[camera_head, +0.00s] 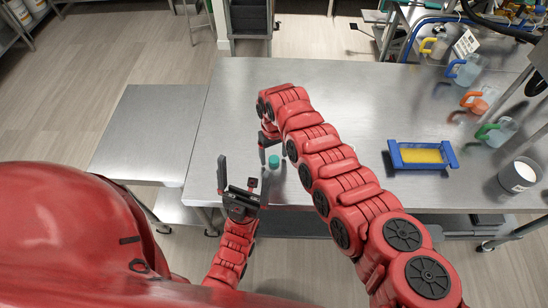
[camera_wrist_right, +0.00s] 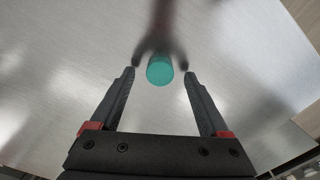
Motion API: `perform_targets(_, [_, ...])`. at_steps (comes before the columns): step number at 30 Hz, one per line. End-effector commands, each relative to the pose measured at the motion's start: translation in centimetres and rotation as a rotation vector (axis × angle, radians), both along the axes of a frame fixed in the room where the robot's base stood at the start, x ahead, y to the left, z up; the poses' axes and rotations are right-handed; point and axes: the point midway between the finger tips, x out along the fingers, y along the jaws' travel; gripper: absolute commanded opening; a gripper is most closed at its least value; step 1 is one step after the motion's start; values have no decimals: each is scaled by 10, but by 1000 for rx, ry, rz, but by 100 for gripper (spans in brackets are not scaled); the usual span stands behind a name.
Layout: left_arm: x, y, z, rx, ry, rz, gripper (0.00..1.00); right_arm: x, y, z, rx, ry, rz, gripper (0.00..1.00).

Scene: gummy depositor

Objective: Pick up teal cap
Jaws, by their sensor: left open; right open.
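The teal cap (camera_head: 274,161) stands on the steel table near its front edge. In the right wrist view the teal cap (camera_wrist_right: 160,70) sits centred between the two fingertips. My right gripper (camera_head: 272,148) is open just behind the cap in the head view, and its arm hides part of it. In the wrist view the right gripper (camera_wrist_right: 160,76) shows clear gaps on both sides of the cap. My left gripper (camera_head: 243,172) is open and empty to the left of the cap, over the table's front edge.
A blue tray with a yellow insert (camera_head: 393,156) lies right of my right arm. A white-filled container (camera_head: 519,176) and several pitchers with coloured handles, including a green one (camera_head: 496,132), stand along the right. The steel table (camera_head: 235,100) is clear at back left.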

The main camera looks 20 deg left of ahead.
Motion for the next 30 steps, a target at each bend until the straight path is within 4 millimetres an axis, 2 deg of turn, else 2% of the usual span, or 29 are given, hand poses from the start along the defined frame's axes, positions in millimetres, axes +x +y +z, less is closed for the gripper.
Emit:
perform_targets(4, [0, 0, 1, 0, 0, 0, 99, -1, -1, -9, -1, 1, -1, 79])
perform_targets(11, [0, 0, 1, 0, 0, 0, 99, 0, 0, -10, 1, 1, -1, 79])
perform_targets(24, [0, 0, 1, 0, 0, 0, 99, 0, 0, -10, 1, 1, -1, 2])
perform_targets(30, [0, 0, 1, 0, 0, 0, 99, 0, 0, -10, 1, 1, -1, 0])
